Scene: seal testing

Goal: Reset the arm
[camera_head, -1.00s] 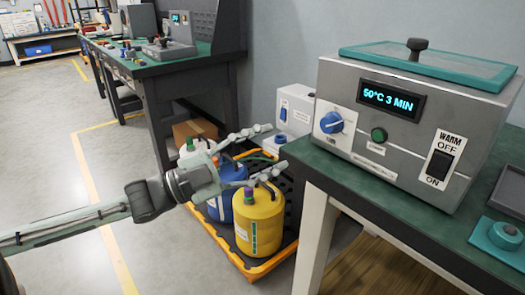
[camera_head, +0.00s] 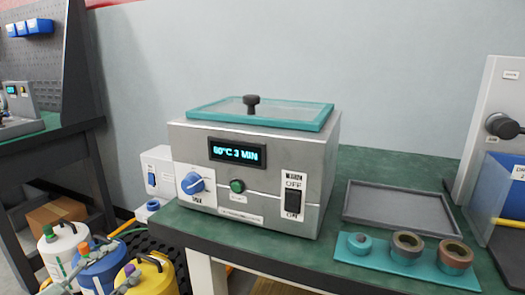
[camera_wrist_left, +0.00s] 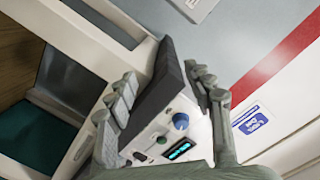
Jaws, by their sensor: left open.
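My left gripper (camera_wrist_left: 165,78) is open in the left wrist view, with its two jointed fingers apart and nothing held between them. In the head view, only a small pale part of it shows at the bottom left edge, over the jugs. My right gripper is not in view. The grey heating bath (camera_head: 255,170) stands on the green bench. Its teal-framed lid (camera_head: 290,115) is on, and its lit display (camera_head: 237,153) reads about 60°C 3 MIN. A blue dial, a green button and a black switch sit on its front.
A white jug (camera_head: 62,245), a blue jug (camera_head: 95,270) and a yellow jug (camera_head: 150,275) stand low at left. A grey tray (camera_head: 400,208) and a teal holder with rings (camera_head: 385,262) lie right of the bath. Another bench (camera_head: 40,150) stands at far left.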

